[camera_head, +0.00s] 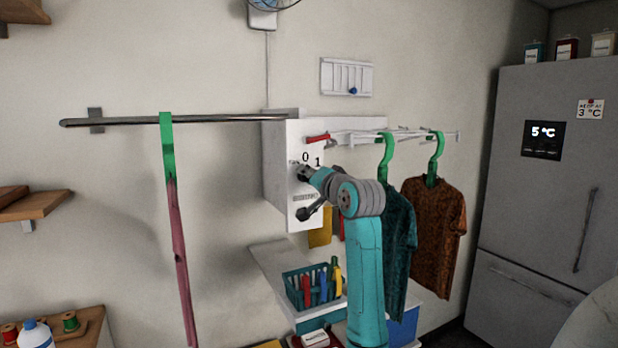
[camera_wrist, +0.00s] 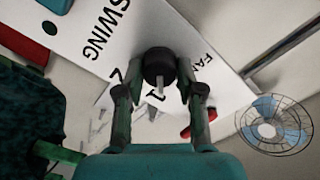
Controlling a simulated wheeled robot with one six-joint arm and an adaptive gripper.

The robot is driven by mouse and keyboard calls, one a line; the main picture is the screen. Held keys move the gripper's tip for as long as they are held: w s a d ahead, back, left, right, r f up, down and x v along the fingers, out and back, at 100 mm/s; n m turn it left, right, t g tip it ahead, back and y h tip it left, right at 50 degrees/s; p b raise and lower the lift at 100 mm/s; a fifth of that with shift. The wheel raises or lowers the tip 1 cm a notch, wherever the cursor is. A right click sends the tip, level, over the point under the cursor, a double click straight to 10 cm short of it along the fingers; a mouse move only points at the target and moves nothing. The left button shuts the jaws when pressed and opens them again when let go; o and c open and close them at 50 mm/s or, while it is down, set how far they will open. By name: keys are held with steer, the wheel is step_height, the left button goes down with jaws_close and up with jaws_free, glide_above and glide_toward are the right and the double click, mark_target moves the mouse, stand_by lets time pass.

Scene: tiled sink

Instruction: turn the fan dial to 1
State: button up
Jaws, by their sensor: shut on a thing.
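The fan dial (camera_wrist: 160,62) is a round black knob with a pale pointer mark, on the white control box (camera_head: 277,172). In the wrist view my gripper (camera_wrist: 159,80) has one finger on each side of the dial and is shut on it. The pale mark points toward the bottom of the picture, close beside the printed 1. "FAN" is printed right of the dial and "SWING" up and left of it. In the head view my gripper (camera_head: 304,173) is at the box's front, below the printed 0 and 1, and largely hides the dial.
A second dark knob (camera_head: 303,213) sits lower on the box. A red lever (camera_head: 318,138) and a rack with green hangers and shirts (camera_head: 436,215) are close on the right. A rail (camera_head: 220,118) runs left. The caged fan (camera_wrist: 273,125) hangs on the wall.

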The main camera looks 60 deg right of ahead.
steer(key=shift+m, duration=1.1)
steer(key=o, duration=1.2)
steer(key=shift+c, duration=0.2)
steer(key=v, duration=1.2)
steer(key=shift+f, duration=0.1)
